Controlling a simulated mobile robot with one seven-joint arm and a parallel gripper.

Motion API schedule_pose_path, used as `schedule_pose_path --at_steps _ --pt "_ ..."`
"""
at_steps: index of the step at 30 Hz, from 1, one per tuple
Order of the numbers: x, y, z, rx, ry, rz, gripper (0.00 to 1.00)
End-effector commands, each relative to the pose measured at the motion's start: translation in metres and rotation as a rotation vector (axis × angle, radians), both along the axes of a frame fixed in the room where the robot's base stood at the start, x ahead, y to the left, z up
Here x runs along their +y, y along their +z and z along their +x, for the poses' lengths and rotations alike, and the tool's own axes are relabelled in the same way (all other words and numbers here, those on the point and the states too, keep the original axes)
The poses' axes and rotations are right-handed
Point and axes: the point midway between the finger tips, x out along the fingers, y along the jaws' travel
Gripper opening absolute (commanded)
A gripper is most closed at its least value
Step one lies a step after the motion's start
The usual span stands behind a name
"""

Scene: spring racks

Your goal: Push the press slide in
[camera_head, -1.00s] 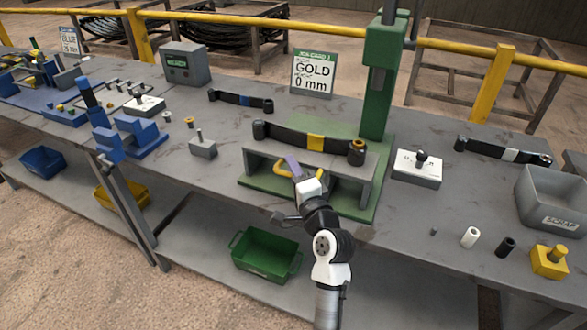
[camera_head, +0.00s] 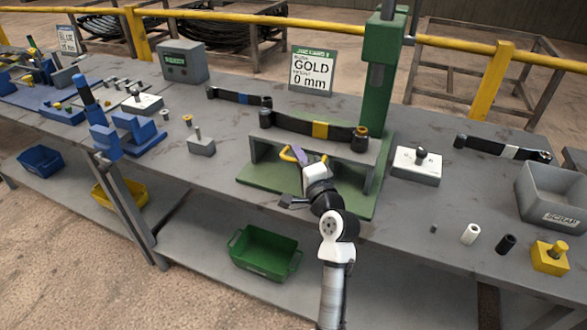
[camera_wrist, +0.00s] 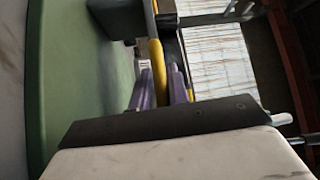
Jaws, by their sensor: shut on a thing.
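The green press (camera_head: 380,95) stands on its green base (camera_head: 262,174) at the middle of the bench. Its grey slide (camera_head: 262,148) is a bridge-like block on that base. A dark leaf spring with a gold band (camera_head: 319,130) lies along the slide's top. A yellow handle (camera_head: 287,154) sticks out of the slide's front; it also shows in the wrist view (camera_wrist: 156,65). My gripper (camera_head: 299,156) is shut on this handle, with its purple fingers either side of it in the wrist view (camera_wrist: 162,80). My arm hides part of the slide's front.
A sign reading GOLD 0 mm (camera_head: 311,71) stands behind the press. A green crate (camera_head: 265,254) sits on the lower shelf.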

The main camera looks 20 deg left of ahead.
Motion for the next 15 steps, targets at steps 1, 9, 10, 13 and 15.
schedule_pose_path --at_steps 1,9,10,13,15 --pt "-0.001 0.004 0.012 -0.014 -0.002 0.006 0.0" --pt "-0.002 0.004 0.066 -0.014 -0.002 0.006 0.0" --pt "-0.003 0.005 0.07 -0.015 -0.002 0.005 0.0" --pt "-0.003 0.006 0.081 -0.016 -0.002 0.006 0.0" --pt "-0.003 0.006 0.085 -0.014 -0.003 0.006 0.0"
